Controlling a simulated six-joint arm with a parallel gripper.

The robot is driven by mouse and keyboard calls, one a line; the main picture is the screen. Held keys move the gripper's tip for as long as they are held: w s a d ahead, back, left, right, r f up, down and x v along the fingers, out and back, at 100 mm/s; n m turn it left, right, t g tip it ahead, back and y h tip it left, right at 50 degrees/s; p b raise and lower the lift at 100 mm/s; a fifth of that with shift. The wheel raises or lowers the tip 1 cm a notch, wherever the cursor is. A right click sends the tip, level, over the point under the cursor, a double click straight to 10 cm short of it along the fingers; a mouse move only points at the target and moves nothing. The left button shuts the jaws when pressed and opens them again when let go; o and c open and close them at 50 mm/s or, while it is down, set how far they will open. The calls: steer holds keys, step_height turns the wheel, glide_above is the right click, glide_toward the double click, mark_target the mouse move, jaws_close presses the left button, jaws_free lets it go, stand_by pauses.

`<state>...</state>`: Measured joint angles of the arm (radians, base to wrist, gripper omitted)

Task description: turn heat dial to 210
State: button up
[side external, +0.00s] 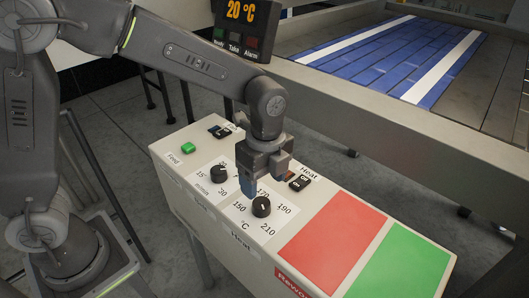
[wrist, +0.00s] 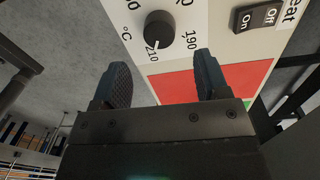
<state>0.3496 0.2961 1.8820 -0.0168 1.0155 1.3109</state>
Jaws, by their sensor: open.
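The heat dial (side external: 262,206) is a round black knob on a white scale plate marked 150, 170, 190 and 210 °C. In the wrist view the heat dial (wrist: 160,30) shows a short white pointer mark at its edge, beside the 210 label. My gripper (side external: 258,182) is above the panel close to the dial, fingers pointing down. In the wrist view my gripper (wrist: 162,70) has its two dark fingers spread, with nothing between them. The dial lies beyond the fingertips, apart from them.
The Heat on/off switch (side external: 299,183) sits right of the dial. A second dial (side external: 217,173) and a green button (side external: 188,147) are left. A red area (side external: 333,228) and green area (side external: 400,262) lie right. A display (side external: 247,15) reads 20 °C. A blue conveyor (side external: 385,60) stands behind.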

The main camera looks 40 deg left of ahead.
mark_target(262, 200)
step_height(262, 200, up, 8)
steer(key=shift+w+f, duration=0.2)
steer(key=shift+f, duration=0.05)
steer(key=s+a+r+n+t, duration=0.3)
steer(key=s+a+n+t, duration=0.3)
steer(key=s+a+n, duration=0.7)
steer(key=s+n, duration=0.2)
steer(key=n, duration=0.4)
steer(key=shift+a, duration=0.2)
